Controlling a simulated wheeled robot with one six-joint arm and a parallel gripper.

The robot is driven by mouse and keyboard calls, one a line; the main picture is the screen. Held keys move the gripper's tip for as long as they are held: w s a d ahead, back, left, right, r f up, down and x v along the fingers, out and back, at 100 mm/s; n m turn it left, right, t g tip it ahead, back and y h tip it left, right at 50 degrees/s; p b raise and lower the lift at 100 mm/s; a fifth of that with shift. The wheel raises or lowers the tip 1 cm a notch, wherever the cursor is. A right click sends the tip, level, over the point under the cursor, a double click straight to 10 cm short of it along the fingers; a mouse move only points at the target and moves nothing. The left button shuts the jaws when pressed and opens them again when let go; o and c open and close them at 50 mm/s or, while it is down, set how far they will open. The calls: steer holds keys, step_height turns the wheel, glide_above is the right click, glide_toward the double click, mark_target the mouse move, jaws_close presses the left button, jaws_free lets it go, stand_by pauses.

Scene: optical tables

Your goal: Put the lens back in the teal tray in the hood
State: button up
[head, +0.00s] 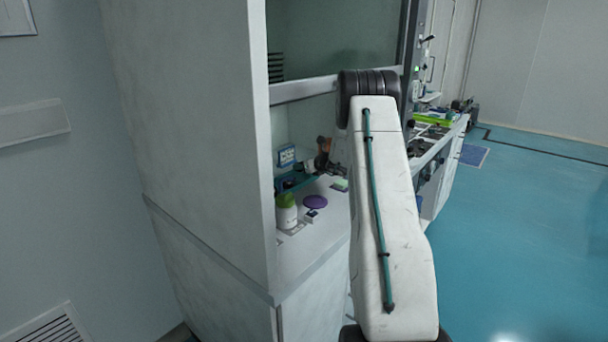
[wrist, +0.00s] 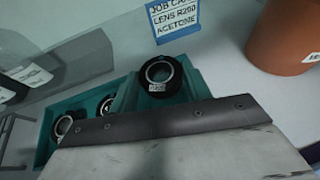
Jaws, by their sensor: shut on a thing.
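The teal tray (wrist: 45,131) is at the left and middle of the wrist view, with dark ring-shaped lens mounts in it. It also shows inside the hood in the head view (head: 296,184). My gripper (wrist: 170,118) fills the lower middle of the wrist view as a pale plate with a grey bolted edge. It is shut on the lens (wrist: 161,73), a black-ringed round glass with a small white label, over the tray's right part. The gripper hides the lens's lower side, so I cannot tell whether it touches the tray. In the head view my gripper (head: 313,167) is small and partly hidden.
A blue job card (wrist: 172,24) stands behind the tray. A terracotta pot (wrist: 282,38) is close on the right. In the head view a green-capped white bottle (head: 286,212) and a purple disc (head: 315,202) stand on the worktop in front. The hood's sash (head: 304,89) hangs above.

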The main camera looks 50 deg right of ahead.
steer(key=shift+f, duration=1.75)
steer(key=shift+f, duration=0.15)
steer(key=o, duration=0.8)
steer(key=shift+s+r, duration=0.15)
steer(key=shift+r, duration=0.05)
steer(key=v, duration=1.1)
steer(key=shift+s+a+r, duration=0.1)
steer(key=shift+s+r, duration=0.05)
steer(key=shift+s, duration=0.2)
